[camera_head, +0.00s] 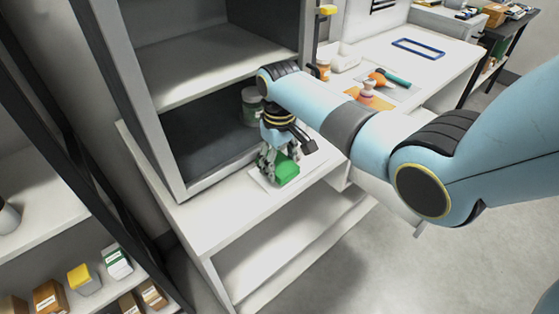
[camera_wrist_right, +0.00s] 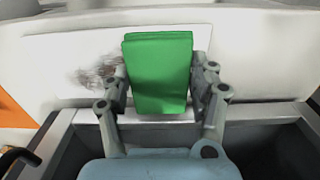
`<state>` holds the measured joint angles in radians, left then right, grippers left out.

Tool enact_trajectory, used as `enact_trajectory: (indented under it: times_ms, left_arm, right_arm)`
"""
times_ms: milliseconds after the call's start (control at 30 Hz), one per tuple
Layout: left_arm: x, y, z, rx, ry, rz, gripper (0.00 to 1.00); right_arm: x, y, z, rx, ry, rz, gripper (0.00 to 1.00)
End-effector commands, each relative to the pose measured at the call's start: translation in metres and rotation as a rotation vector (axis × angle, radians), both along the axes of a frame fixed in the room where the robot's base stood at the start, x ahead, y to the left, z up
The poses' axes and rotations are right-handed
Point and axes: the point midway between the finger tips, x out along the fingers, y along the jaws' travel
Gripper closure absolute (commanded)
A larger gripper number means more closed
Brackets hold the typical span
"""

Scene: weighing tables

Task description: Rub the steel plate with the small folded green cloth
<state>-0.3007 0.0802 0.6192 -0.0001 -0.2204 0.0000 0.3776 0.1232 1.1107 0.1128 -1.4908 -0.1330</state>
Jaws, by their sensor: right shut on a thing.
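The small folded green cloth (camera_head: 287,170) is held in my right gripper (camera_head: 277,160), over the pale steel plate (camera_head: 259,180) on the white table. In the right wrist view the cloth (camera_wrist_right: 160,72) stands upright between the two fingers of my right gripper (camera_wrist_right: 160,85), which are shut on it. The plate (camera_wrist_right: 75,52) shows behind it, with a dark smudge (camera_wrist_right: 97,76) left of the cloth. The cloth hides part of the plate, and I cannot tell whether its lower edge touches it. My left gripper is not in view.
A grey open-fronted cabinet (camera_head: 178,195) stands behind the plate, with a greenish jar (camera_head: 251,106) inside. A white table (camera_head: 455,57) at the upper right holds a blue frame (camera_head: 418,48) and tools. Shelves with small boxes (camera_head: 85,279) stand at the lower left.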

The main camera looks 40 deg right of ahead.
Motion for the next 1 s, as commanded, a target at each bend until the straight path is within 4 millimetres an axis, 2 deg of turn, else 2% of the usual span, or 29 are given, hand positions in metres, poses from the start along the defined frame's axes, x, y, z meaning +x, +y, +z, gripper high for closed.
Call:
enact_trajectory:
  times_ms: [767, 1000]
  left_arm:
    - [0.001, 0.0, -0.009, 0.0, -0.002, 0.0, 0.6]
    - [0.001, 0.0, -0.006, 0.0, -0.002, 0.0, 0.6]
  right_arm:
    - [0.0, 0.0, -0.015, 0.0, -0.001, 0.0, 0.66]
    - [0.001, -0.011, -0.013, -0.002, 0.0, -0.001, 0.66]
